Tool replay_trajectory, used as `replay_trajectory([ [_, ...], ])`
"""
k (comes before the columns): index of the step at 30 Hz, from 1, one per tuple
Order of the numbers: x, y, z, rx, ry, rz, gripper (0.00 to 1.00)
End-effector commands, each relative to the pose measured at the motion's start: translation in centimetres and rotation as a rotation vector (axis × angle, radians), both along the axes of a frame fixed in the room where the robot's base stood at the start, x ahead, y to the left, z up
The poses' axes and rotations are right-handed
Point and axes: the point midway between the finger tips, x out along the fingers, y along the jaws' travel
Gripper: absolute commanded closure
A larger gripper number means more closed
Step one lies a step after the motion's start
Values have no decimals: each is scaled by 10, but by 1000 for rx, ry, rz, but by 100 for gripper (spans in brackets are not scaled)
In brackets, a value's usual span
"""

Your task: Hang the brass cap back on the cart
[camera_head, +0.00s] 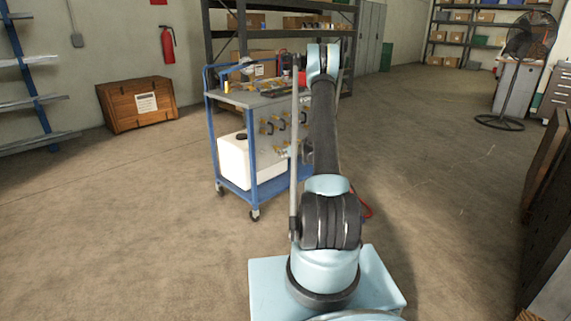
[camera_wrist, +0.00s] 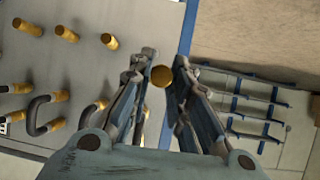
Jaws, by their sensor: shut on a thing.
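The brass cap (camera_wrist: 161,77) shows as a small round face between the fingers of my gripper (camera_wrist: 164,58) in the wrist view. The fingers are shut on it. The cart's pale side panel (camera_wrist: 25,67) fills the left of that view. It carries several brass pieces and dark curved handles, and the held cap is apart from it, to the right. In the head view the blue-framed cart (camera_head: 252,146) stands beyond my arm, with a row of brass and dark fittings on its side panel. My gripper is not clearly visible there.
A white container (camera_head: 235,164) sits on the cart's lower shelf, and tools lie on its top. A wooden crate (camera_head: 138,104) stands at the left wall and a fan (camera_head: 520,60) at the right.

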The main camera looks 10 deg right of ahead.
Motion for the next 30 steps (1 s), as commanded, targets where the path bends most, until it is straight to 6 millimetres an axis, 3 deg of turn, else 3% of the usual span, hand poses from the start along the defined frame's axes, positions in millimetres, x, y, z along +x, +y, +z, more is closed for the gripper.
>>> replay_trajectory([
  [3,10,-3,-26,2,-6,28,100],
  [9,17,-6,-51,4,-13,60,100],
  [17,23,-3,-57,5,-16,69,100],
  [30,50,18,-57,6,-16,69,100],
])
